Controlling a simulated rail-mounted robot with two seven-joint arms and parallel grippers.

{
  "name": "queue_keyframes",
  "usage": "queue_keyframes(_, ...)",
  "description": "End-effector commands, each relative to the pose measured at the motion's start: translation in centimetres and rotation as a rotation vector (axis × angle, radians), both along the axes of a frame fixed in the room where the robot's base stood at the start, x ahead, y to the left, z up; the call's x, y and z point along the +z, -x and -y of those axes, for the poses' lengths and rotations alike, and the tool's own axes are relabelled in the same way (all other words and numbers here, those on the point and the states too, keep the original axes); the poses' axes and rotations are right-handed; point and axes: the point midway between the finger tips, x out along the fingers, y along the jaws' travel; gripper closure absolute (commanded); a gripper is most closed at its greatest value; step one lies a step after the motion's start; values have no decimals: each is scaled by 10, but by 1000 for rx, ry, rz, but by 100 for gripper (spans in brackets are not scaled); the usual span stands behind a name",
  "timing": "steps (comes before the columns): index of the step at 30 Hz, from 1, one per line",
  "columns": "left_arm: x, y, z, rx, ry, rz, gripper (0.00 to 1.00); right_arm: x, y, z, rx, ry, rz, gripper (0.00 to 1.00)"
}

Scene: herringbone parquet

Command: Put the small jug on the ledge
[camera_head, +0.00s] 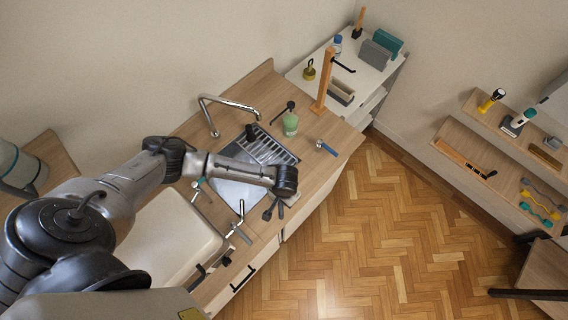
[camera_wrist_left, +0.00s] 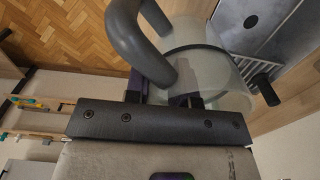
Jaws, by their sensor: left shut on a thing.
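My left gripper (camera_wrist_left: 162,94) is shut on the small jug (camera_wrist_left: 213,68), which is pale and translucent with a thick dark grey handle (camera_wrist_left: 128,35). The jug is close to the lens, so where the fingers meet it is partly hidden. In the head view my left gripper (camera_head: 286,198) is over the counter by the sink, pointing down, and my wrist hides most of the jug. Two wooden ledges, an upper one (camera_head: 480,107) and a lower one (camera_head: 470,147), run along the right wall; I cannot tell which is meant. My right gripper is not in view.
The wooden counter (camera_head: 318,165) holds a green bottle (camera_head: 290,124), a faucet (camera_head: 215,112) and a drain rack. A white shelf unit (camera_head: 365,75) stands at the back. The ledges carry several tools and handles. The parquet floor (camera_head: 370,240) between is clear.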

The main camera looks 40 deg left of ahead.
Motion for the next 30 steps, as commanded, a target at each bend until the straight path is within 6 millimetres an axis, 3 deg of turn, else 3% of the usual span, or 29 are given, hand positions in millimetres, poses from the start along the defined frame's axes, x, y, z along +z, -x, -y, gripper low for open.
queue_keyframes(30,-74,0,1,3,0,0,100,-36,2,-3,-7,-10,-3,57)
